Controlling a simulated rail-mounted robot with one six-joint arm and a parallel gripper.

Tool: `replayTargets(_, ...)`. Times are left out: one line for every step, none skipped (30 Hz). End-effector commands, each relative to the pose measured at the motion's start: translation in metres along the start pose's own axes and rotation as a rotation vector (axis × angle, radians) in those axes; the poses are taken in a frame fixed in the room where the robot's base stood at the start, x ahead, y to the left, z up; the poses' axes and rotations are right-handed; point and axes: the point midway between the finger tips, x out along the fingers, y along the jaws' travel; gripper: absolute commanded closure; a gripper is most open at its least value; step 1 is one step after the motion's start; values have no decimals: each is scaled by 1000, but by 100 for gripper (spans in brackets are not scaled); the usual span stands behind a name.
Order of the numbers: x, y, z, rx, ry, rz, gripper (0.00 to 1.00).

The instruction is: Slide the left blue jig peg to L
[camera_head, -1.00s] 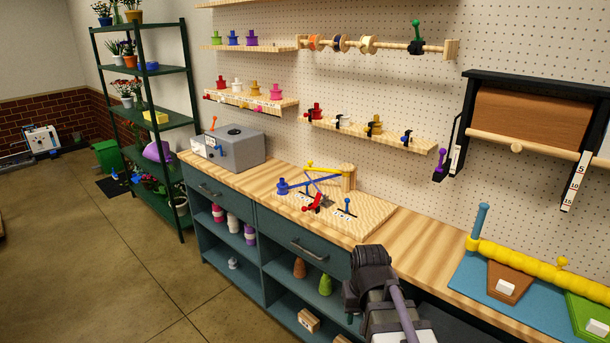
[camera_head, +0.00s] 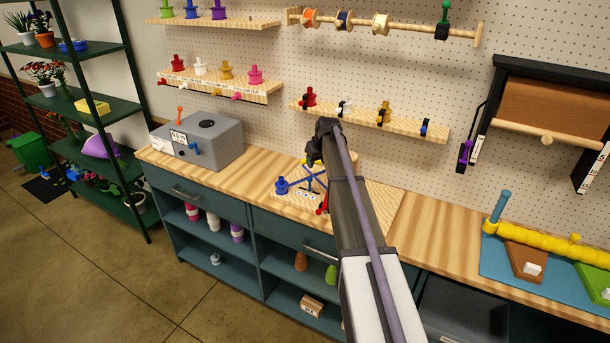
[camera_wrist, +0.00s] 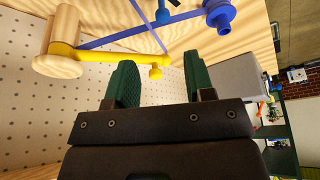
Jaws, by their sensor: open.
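The left blue jig peg (camera_head: 282,184) stands upright on the left side of the wooden jig board (camera_head: 380,205), joined to crossing blue bars. In the wrist view, which is turned over, a blue stepped knob that seems to be this peg (camera_wrist: 218,14) is at the top right, beyond my fingertips. My gripper (camera_wrist: 158,60) is open with green fingers, apart from that peg. A yellow arm's knob (camera_wrist: 155,72) appears between the fingers; whether it lies within their reach is unclear. My arm hides much of the board in the head view. The L mark cannot be read.
The yellow arm (camera_wrist: 100,55) runs from a wooden post (camera_wrist: 62,45). A red-handled piece (camera_head: 322,207) is near the board's front. A grey box (camera_head: 203,143) stands left of the board. A shelf with coloured spools (camera_head: 385,118) hangs behind my arm. Bare counter (camera_head: 440,235) lies to the right.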

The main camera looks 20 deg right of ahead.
Motion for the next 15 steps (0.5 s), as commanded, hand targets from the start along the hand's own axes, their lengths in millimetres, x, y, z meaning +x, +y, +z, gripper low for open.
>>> replayTargets(10, -1, 1, -1, 0, -1, 51)
replayTargets(15, -1, 2, -1, 0, -1, 51)
replayTargets(23, -1, 2, 0, -1, -1, 51)
replayTargets(30, -1, 2, 0, -1, -1, 51)
replayTargets(37, -1, 3, 0, -1, -1, 51)
replayTargets(47, -1, 3, 0, -1, -1, 51)
replayTargets(55, -1, 3, 0, -1, -1, 51)
replayTargets(63, -1, 4, 0, -1, -1, 51)
replayTargets(73, -1, 4, 0, -1, -1, 51)
replayTargets(80, -1, 4, 0, -1, -1, 51)
replayTargets(87, -1, 4, 0, -1, -1, 51)
replayTargets(95, -1, 3, 0, -1, -1, 51)
replayTargets(99, -1, 3, 1, -1, -1, 51)
replayTargets(103, -1, 3, 1, -1, -1, 51)
replayTargets(106, -1, 2, 1, -1, -1, 51)
